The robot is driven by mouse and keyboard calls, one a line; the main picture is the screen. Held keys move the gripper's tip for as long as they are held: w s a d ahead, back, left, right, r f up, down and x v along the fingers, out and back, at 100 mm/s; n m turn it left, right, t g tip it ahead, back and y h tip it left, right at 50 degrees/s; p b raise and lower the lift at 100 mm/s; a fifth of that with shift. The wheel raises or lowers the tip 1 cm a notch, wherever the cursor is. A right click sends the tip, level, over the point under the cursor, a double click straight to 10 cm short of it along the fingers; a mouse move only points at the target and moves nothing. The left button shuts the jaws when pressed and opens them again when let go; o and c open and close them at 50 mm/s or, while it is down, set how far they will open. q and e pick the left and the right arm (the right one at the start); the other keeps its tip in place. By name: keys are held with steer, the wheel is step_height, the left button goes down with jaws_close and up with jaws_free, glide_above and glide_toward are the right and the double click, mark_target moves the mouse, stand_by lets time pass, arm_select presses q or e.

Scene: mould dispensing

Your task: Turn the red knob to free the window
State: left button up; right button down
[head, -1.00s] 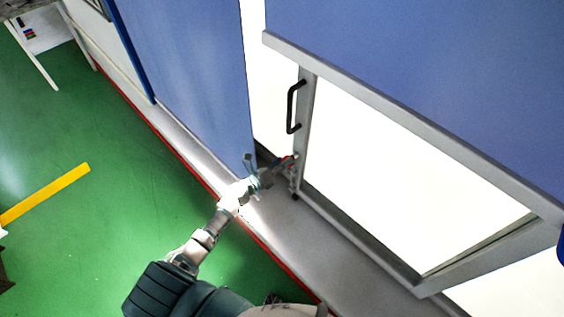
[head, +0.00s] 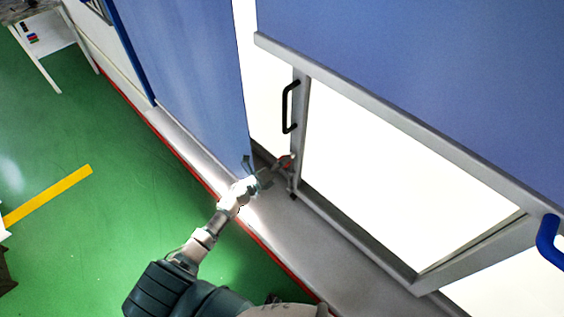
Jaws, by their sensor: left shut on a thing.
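The red knob (head: 286,161) is small and sits at the lower left corner of the window frame, partly hidden by my gripper. My left gripper (head: 277,170) reaches in from the lower left and is shut on the knob. The window (head: 400,185) is a bright pane in a grey metal frame, with a black bar handle (head: 289,107) on its left upright above the knob. My right gripper is not in view.
Blue panels (head: 185,75) stand left of and above the window. A grey ledge (head: 330,255) with a red edge runs below it. A blue handle (head: 547,242) shows at the right edge. Green floor (head: 100,230) with a yellow stripe (head: 48,195) is open at left. A white table (head: 52,40) stands upper left.

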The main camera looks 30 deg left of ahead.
arm_select(q)
steer(key=n, duration=0.2)
steer(key=shift+s+d+f+n+p, duration=0.1)
steer(key=shift+f+n+p, duration=0.1)
steer(key=shift+n+p, duration=0.15)
steer(key=n, duration=0.4)
steer(key=shift+p, duration=0.4)
steer(key=n+p, duration=0.1)
steer(key=n, duration=0.4)
steer(key=n+p, duration=0.1)
steer(key=n, duration=0.1)
steer(key=shift+n+y, duration=0.3)
steer(key=shift+n, duration=0.45)
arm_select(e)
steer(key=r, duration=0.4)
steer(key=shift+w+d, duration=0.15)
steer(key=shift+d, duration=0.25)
arm_select(q)
steer(key=shift+r, duration=0.1)
steer(key=o, duration=1)
steer(key=shift+o, duration=0.7)
steer(key=shift+w, duration=0.25)
